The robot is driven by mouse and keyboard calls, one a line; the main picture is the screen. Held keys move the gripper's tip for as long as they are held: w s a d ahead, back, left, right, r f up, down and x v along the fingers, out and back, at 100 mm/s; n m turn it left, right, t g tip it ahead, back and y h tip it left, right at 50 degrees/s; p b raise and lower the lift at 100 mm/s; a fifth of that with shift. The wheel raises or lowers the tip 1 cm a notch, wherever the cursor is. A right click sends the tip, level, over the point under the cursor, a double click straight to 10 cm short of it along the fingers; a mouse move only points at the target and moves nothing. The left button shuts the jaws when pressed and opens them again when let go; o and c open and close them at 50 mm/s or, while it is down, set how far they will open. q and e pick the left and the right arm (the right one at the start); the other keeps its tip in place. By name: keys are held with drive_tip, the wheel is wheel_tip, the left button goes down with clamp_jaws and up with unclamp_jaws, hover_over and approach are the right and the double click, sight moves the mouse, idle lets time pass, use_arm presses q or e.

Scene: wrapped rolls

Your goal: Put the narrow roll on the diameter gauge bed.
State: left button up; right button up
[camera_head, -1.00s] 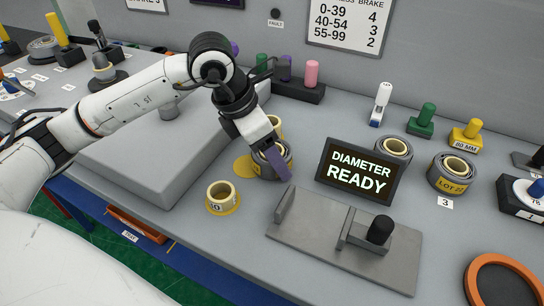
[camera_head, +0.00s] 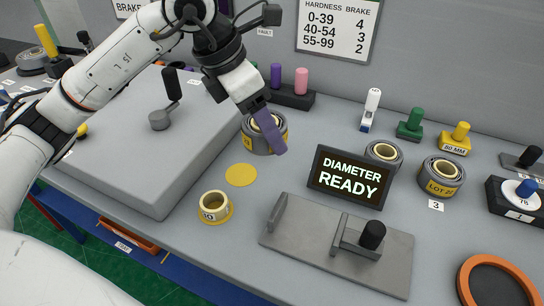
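My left gripper (camera_head: 266,132) comes in from the upper left, with a purple finger across a grey-wrapped roll (camera_head: 248,138) with a pale core and yellow label. It appears shut on this roll and holds it raised behind a bare yellow disc (camera_head: 241,175); the far finger is hidden. A smaller cream roll (camera_head: 213,208) stands on another yellow disc at the front. The diameter gauge bed (camera_head: 300,240) is a flat grey plate with an upright stop (camera_head: 277,216) at its left and a block with a black knob (camera_head: 372,236). The bed is empty. My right gripper is out of view.
The display (camera_head: 349,178) reading "DIAMETER READY" stands behind the bed. A grey roll (camera_head: 383,153) and a "LOT" roll (camera_head: 440,178) stand to its right. A large grey box (camera_head: 150,150) is at left, an orange ring (camera_head: 496,285) at front right.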

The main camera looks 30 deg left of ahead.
use_arm(q)
drive_tip(key=s+d+r+m+g+h+b, duration=0.1)
drive_tip(key=s+d+m, duration=0.1)
drive_tip(key=s+d, duration=0.3)
drive_tip(key=s+d+m+b, duration=0.1)
drive_tip(key=s+d+m, duration=0.15)
drive_tip(key=d, duration=0.45)
drive_tip(key=f, duration=0.5)
drive_tip(key=shift+s+d, duration=0.3)
drive_tip(key=shift+s, duration=0.05)
drive_tip(key=shift+f+b, duration=0.3)
drive_tip(key=shift+f, duration=1.85)
drive_tip(key=shift+f+b, duration=0.2)
drive_tip(key=shift+b, duration=0.1)
drive_tip(key=o, duration=1.2)
